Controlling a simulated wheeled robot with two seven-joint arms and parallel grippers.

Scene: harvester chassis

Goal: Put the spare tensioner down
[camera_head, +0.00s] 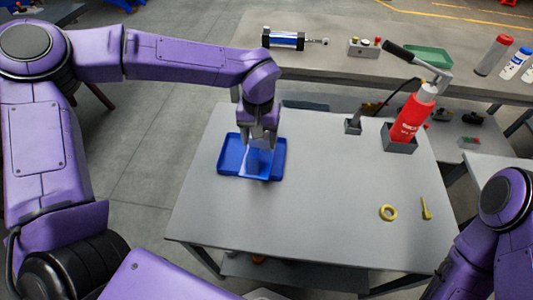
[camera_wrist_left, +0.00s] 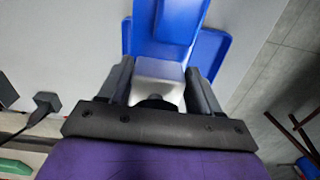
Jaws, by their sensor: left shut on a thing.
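The spare tensioner, a part with a silver block and a blue body, (camera_head: 256,162) is between the fingers of my left gripper (camera_head: 260,141). In the left wrist view its silver block (camera_wrist_left: 159,72) sits between the two dark fingers, and its blue body extends away from them. A blue tray (camera_head: 228,167) lies on the grey table under the tensioner. The tray's rim also shows in the left wrist view (camera_wrist_left: 214,48). The tensioner overlaps the tray's middle and front edge; I cannot tell whether it touches the tray. My right gripper is out of view.
On the grey table (camera_head: 310,215) stand a red bottle (camera_head: 411,118) in a grey holder, a yellow ring (camera_head: 388,212) and a small yellow tool (camera_head: 426,209). The back bench holds a blue cylinder (camera_head: 284,40) and a green tray (camera_head: 428,56). The table's middle is clear.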

